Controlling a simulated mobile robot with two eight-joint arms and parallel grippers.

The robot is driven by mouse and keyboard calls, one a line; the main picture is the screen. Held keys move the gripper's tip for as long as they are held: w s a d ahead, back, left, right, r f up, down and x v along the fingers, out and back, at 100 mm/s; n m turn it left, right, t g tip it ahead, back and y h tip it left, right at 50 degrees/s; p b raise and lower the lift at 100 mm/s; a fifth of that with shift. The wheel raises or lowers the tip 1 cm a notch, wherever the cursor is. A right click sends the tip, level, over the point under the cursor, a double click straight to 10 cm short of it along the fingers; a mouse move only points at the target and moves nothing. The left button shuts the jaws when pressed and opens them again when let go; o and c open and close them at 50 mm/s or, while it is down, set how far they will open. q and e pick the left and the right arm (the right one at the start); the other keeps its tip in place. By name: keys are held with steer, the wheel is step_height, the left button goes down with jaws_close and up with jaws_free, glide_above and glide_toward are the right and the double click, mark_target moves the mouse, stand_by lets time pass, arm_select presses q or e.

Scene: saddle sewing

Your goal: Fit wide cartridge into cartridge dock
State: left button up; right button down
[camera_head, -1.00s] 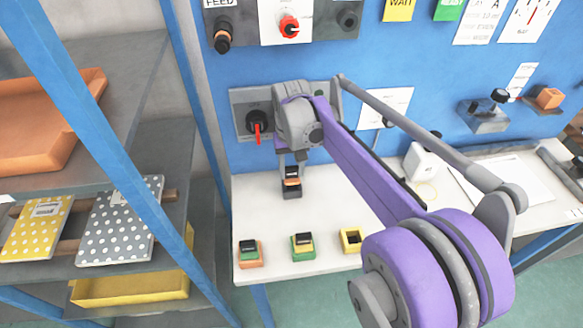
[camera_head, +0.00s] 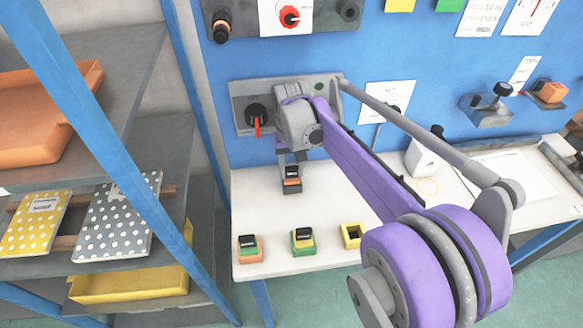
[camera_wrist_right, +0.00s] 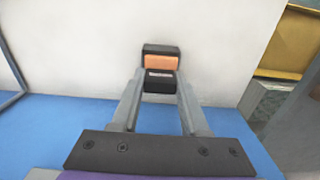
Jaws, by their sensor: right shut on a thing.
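My right gripper (camera_head: 290,163) is shut on the black top of a small block with an orange middle, which I take to be the wide cartridge (camera_head: 291,181). In the right wrist view the fingers (camera_wrist_right: 160,86) sit on either side of its black part, with the orange part (camera_wrist_right: 160,62) beyond. A dark base, probably the cartridge dock (camera_head: 292,189), stands on the white table directly under it. The orange part seems to sit at or in this base; I cannot tell how deep. My left gripper is not in view.
Three small blocks stand along the table's front edge: an orange one (camera_head: 250,255), a green one (camera_head: 303,247) and a yellow one (camera_head: 353,238). The blue back panel carries a red-handled knob (camera_head: 257,122) near my gripper. A shelf rack (camera_head: 100,150) stands at left.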

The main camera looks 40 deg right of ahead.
steer(key=shift+f, duration=0.1)
steer(key=shift+c, duration=1.7)
jaws_free()
step_height(320, 180, up, 8)
steer(key=shift+f+p, duration=0.2)
steer(key=shift+p, duration=0.15)
